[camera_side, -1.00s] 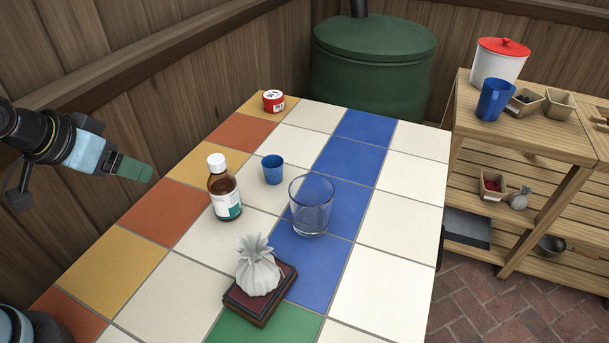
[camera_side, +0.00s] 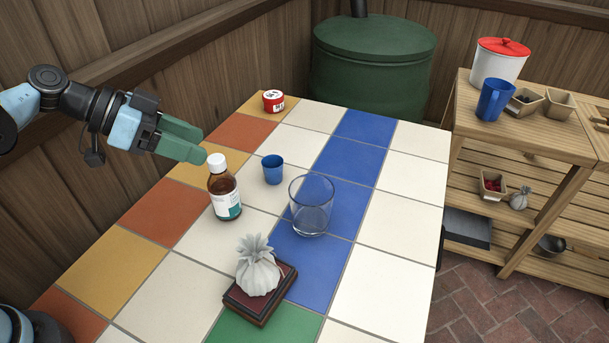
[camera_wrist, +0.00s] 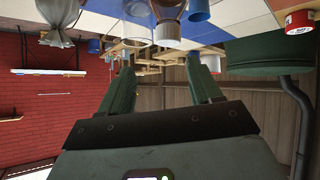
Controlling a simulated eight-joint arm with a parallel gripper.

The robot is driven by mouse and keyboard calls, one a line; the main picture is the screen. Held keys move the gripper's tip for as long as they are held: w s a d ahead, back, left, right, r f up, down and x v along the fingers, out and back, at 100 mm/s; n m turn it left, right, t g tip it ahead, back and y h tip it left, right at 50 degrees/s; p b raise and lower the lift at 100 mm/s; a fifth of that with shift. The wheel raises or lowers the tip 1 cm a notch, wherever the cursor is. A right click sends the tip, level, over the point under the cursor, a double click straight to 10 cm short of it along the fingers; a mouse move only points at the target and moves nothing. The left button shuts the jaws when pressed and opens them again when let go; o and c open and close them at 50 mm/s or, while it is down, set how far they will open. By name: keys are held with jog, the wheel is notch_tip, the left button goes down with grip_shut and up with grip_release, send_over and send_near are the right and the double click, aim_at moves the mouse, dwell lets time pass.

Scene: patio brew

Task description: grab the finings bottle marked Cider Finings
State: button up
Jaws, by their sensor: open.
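A brown bottle (camera_side: 224,190) with a white cap and a white and teal label stands upright on the tiled table (camera_side: 385,280). Its label is too small to read. My gripper (camera_side: 203,146) is open and empty, with green fingers, just above and to the left of the bottle's cap in the side view. The fingertips look close to the cap but not around it. In the upside-down wrist view, the bottle's cap (camera_wrist: 167,31) shows beyond and between the open fingertips (camera_wrist: 160,58).
A small blue cup (camera_side: 273,170) and a clear glass (camera_side: 311,215) stand right of the bottle. A tied grey sack (camera_side: 258,268) sits on a dark red block (camera_side: 255,305) in front. A red tin (camera_side: 273,101) stands at the table's far end. The right side tiles are clear.

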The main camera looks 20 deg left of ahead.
aim_at(209, 159)
jog(key=w+r+m+h, duration=0.1)
jog(key=w+d+r+m+h, duration=0.1)
jog(key=m+h, duration=0.1)
jog(key=shift+w+d+t, duration=0.1)
jog(key=shift+w+t, duration=0.15)
jog(key=shift+t, duration=0.05)
jog(key=shift+f, duration=2.15)
notch_tip(209, 159, down, 3)
jog(key=shift+r, duration=0.15)
jog(key=shift+x, duration=1.1)
jog(key=shift+w+d, duration=0.15)
jog(key=shift+d, duration=0.25)
grip_shut()
